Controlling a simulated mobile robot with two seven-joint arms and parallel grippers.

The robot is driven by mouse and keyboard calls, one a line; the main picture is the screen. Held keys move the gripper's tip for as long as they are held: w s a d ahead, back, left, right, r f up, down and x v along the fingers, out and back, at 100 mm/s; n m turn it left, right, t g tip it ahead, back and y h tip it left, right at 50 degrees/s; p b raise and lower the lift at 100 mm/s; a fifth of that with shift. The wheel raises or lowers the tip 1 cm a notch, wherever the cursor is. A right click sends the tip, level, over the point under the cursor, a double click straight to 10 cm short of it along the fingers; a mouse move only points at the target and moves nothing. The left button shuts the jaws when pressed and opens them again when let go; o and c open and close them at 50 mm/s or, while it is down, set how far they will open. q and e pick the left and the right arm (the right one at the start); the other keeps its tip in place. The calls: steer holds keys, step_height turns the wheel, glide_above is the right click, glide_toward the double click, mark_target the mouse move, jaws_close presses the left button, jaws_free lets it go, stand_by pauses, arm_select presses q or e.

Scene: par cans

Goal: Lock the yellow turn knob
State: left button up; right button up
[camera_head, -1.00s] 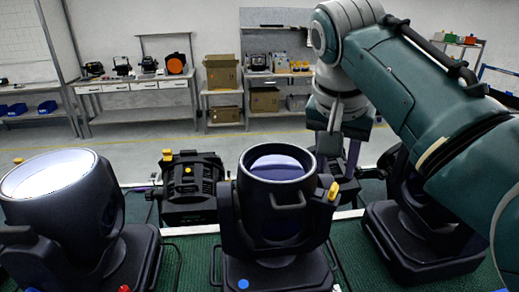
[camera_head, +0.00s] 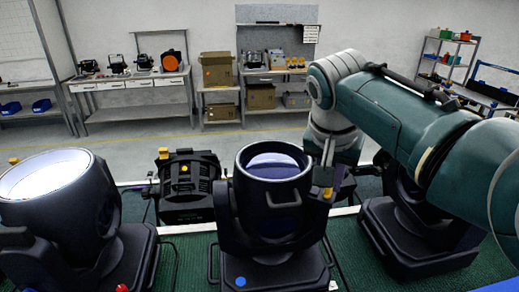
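The middle black par can (camera_head: 272,200) stands upright on the green surface, its round lens facing up and toward me. The yellow turn knob (camera_head: 328,193) is on the right side of its yoke, and its upper part looks covered by my gripper. My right gripper (camera_head: 325,172) points down from the arm coming in from the right, just above and at the knob. Its fingers are small and dark here, so I cannot tell whether they are open or touching the knob. My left gripper is not in view.
A lit par can (camera_head: 60,205) stands at the left, and another black one (camera_head: 425,220) at the right under my arm. A smaller black fixture (camera_head: 188,187) with yellow parts sits behind. Cables lie between the bases. Workbenches (camera_head: 135,83) and shelves line the far wall.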

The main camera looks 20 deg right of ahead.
jaws_close()
stand_by(0.3)
